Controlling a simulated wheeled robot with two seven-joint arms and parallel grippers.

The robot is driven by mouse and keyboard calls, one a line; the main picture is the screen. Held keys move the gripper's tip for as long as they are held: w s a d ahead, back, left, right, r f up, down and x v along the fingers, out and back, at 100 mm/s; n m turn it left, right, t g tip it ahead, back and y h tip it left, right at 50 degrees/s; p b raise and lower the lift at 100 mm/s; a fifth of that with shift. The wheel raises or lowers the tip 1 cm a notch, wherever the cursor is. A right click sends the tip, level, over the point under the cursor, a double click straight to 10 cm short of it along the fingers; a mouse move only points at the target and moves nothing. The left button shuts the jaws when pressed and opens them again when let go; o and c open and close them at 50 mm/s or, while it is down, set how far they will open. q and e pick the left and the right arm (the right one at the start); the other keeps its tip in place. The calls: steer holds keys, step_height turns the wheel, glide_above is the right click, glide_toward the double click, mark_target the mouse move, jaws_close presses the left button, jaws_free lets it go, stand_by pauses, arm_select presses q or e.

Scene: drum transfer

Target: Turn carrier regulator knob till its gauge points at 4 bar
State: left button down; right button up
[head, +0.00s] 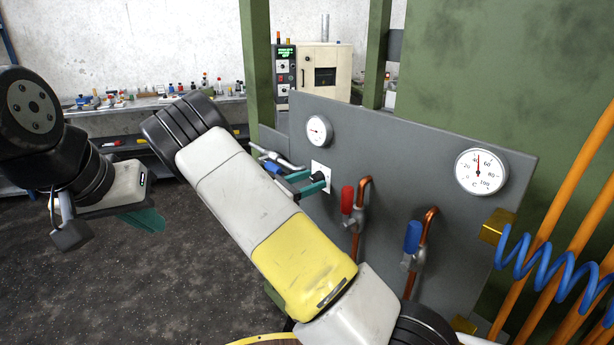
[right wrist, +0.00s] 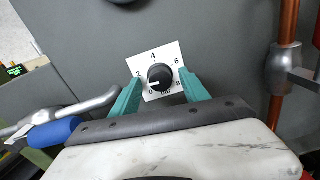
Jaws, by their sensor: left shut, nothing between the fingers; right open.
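The regulator knob (right wrist: 160,77) is black on a white plate (right wrist: 177,51) marked 0 to 8 bar. Its white mark points left, between 0 and 2. In the head view the knob (head: 319,178) shows small on the grey panel. A small round gauge (head: 319,131) is above it; its thin needle leans left, its numbers too small to read. My right gripper (right wrist: 160,82) is open, its teal fingers on either side of the knob with gaps visible. It also shows in the head view (head: 308,185). My left gripper (head: 145,218) is shut and empty, far left, away from the panel.
A larger temperature gauge (head: 481,171) is on the panel's right. A red-handled valve (head: 347,200) and a blue-handled valve (head: 412,236) with copper pipes stand right of the knob. A blue-handled lever (right wrist: 55,132) is close left of my right gripper. A cluttered bench (head: 150,103) is behind.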

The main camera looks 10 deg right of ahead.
steer(key=shift+w+d, duration=0.1)
steer(key=shift+d, duration=0.15)
jaws_close()
steer(key=shift+m, duration=0.3)
steer(key=m, duration=0.7)
steer(key=shift+m, duration=0.4)
steer(key=m, duration=0.4)
steer(key=shift+y, duration=0.3)
steer(key=shift+m, duration=2)
